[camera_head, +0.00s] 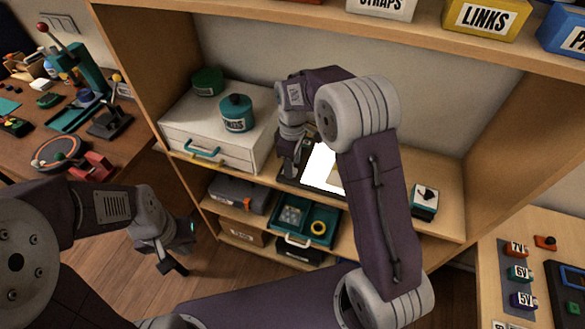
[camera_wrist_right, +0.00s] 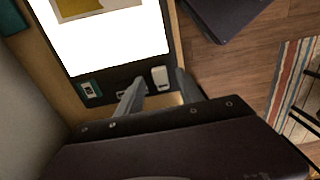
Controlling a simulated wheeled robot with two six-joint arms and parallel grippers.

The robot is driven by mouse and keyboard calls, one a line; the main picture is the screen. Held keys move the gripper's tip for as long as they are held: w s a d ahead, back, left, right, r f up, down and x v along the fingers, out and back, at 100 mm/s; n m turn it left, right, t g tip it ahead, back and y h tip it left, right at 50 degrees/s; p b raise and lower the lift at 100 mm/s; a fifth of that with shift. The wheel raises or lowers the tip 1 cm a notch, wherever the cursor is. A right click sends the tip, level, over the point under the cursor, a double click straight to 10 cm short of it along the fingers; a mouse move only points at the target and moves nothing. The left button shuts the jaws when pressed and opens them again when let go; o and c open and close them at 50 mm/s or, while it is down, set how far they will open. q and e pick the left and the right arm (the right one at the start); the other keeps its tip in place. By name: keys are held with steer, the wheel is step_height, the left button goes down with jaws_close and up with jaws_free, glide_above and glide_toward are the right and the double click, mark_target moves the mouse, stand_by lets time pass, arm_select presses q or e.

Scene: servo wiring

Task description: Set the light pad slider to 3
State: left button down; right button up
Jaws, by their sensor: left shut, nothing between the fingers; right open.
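The light pad (camera_head: 321,167) lies on the middle shelf, its panel glowing white inside a dark frame. My right arm hides part of it in the head view. In the right wrist view the light pad (camera_wrist_right: 110,45) fills the upper left. A small white knob (camera_wrist_right: 160,76), seemingly the slider, sits on its dark border. My right gripper (camera_wrist_right: 159,80) is open, its fingers on either side of the white knob in the picture; contact cannot be told. In the head view my right gripper (camera_head: 291,168) is over the pad's left end. My left gripper (camera_head: 178,262) is shut and empty, low in front of the shelves.
A teal switch (camera_wrist_right: 90,89) is on the same pad border. A white drawer box (camera_head: 215,145) with a teal RINGS jar (camera_head: 236,113) stands left of the pad. Bins (camera_head: 305,220) fill the lower shelf.

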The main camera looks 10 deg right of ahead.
steer(key=shift+f, duration=0.9)
jaws_close()
steer(key=shift+r, duration=0.1)
stand_by(0.7)
